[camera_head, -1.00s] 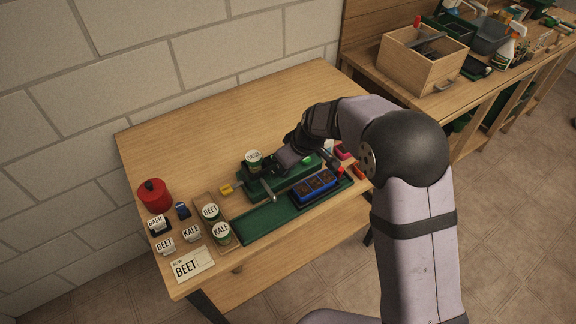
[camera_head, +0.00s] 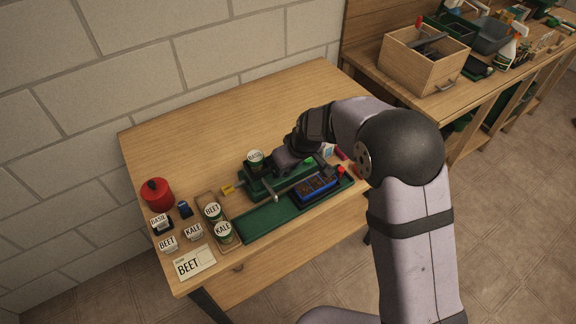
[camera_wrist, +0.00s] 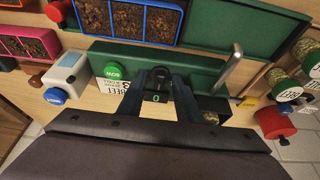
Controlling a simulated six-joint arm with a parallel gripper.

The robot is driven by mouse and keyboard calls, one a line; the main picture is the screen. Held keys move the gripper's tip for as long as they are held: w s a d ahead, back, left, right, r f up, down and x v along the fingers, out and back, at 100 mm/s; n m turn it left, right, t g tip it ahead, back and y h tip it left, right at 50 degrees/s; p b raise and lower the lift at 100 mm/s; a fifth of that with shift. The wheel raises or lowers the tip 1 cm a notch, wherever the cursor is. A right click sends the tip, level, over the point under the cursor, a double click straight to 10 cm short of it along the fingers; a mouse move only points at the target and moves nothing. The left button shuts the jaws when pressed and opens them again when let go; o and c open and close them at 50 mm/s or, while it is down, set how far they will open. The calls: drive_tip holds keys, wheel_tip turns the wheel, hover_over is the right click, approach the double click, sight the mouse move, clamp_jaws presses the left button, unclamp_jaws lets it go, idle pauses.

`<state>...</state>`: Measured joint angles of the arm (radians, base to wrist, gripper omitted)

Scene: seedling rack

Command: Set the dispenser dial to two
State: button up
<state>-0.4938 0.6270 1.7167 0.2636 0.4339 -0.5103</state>
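The green dispenser (camera_wrist: 215,68) fills the middle of the wrist view, and its long body shows in the head view (camera_head: 262,187). A small dark dial (camera_wrist: 158,76) is on its near face, with a green "0" (camera_wrist: 156,98) lit just below. My gripper (camera_wrist: 160,92) has its two fingers apart on either side of the dial; whether they touch it is unclear. In the head view my gripper (camera_head: 284,161) is at the dispenser's back side, its fingertips hidden. A green button (camera_wrist: 113,70) is left of the dial. A basil can (camera_head: 255,157) stands on the dispenser.
A blue seed tray (camera_head: 316,187) with dark soil lies on the green track (camera_head: 262,222) in front. A white bottle-like block with a blue cap (camera_wrist: 66,75) is left of the dispenser. Beet (camera_head: 212,211) and kale cans (camera_head: 224,232) and a red pot (camera_head: 157,193) stand at the left.

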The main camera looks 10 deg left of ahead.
drive_tip(key=shift+r, duration=0.1)
drive_tip(key=b+v, duration=0.2)
drive_tip(key=v, duration=0.5)
idle(0.4)
idle(0.5)
drive_tip(key=s+d+f+m, duration=0.1)
drive_tip(key=s+f, duration=0.1)
drive_tip(key=s+d+f+m+g+h, duration=0.1)
drive_tip(key=s+d+f, duration=0.1)
drive_tip(key=s, duration=0.1)
drive_tip(key=s+d+f+m+g, duration=0.1)
drive_tip(key=s+d+f, duration=0.1)
drive_tip(key=s, duration=0.1)
drive_tip(key=shift+s+d+f+h, duration=0.15)
drive_tip(key=shift+d+f+h, duration=0.1)
drive_tip(key=shift+h, duration=0.15)
drive_tip(key=s+d+m+g+h, duration=0.2)
drive_tip(key=s+d+m+g, duration=0.15)
drive_tip(key=s+d, duration=1.2)
drive_tip(key=w+d+r+m+t, duration=0.2)
drive_tip(key=d+m, duration=0.1)
drive_tip(key=d, duration=0.2)
wheel_tip(320, 180, down, 57)
drive_tip(key=b, duration=5.7)
drive_tip(key=shift+y, duration=0.3)
